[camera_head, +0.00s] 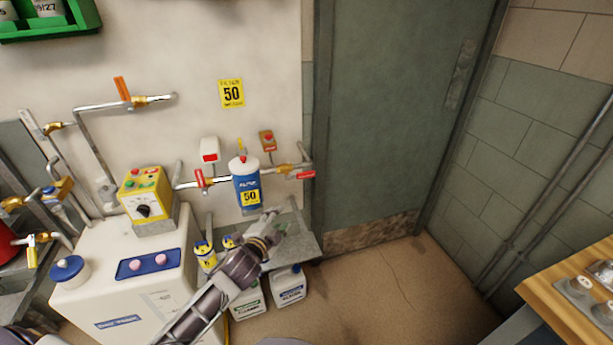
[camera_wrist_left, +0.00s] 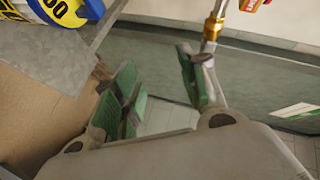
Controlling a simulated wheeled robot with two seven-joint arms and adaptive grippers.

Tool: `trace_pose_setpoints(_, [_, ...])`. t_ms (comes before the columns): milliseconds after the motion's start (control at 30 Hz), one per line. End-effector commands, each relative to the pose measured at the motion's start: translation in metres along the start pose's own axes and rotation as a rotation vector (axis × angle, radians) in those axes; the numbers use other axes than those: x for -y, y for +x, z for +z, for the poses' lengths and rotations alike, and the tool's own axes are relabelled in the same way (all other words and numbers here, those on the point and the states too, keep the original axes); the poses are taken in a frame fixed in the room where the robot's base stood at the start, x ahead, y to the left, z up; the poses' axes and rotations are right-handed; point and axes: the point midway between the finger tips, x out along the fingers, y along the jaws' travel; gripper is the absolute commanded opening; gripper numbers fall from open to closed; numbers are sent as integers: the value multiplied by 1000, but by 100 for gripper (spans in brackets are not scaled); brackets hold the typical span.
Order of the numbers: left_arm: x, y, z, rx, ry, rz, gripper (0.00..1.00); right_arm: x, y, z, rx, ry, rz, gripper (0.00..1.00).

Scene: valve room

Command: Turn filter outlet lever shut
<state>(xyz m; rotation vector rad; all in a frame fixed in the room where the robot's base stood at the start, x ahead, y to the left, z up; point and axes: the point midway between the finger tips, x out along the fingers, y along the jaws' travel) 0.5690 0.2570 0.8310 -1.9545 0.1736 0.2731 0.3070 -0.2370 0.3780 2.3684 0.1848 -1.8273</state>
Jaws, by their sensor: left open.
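The blue filter (camera_head: 246,188) with a yellow "50" label stands upright on the wall pipe. A red lever (camera_head: 306,175) sits on the brass valve to its right, by the door frame, lying nearly level along the pipe. Another red lever (camera_head: 199,178) stands upright across the pipe on the filter's left. Which one is labelled outlet is not readable. My left gripper (camera_head: 280,220) is below and right of the filter, under the right lever and apart from it. In the wrist view its green-padded fingers (camera_wrist_left: 158,68) are open and empty; a red piece (camera_wrist_left: 250,4) shows at the top edge.
A grey shelf (camera_head: 305,246) lies below the filter, close to my left gripper. White jugs (camera_head: 289,287) stand beneath it. A white machine (camera_head: 112,285) is at left. The green door (camera_head: 390,120) and bare floor are to the right.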

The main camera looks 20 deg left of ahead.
Motion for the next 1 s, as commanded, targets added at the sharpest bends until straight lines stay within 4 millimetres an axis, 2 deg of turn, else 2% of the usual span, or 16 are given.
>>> trace_pose_setpoints(200, [26,15,-16,-109,181,-103,42,-1,38,40,13,-4,1,40])
trace_pose_setpoints(500, [49,26,-35,-225,382,-210,42,-4,71,85,19,-8,3,40])
trace_pose_setpoints(633, [52,27,-38,-245,417,-228,42,-4,76,92,20,-8,3,40])
trace_pose_setpoints(1000, [53,28,-39,-248,422,-231,42,-4,76,93,19,-9,3,40])
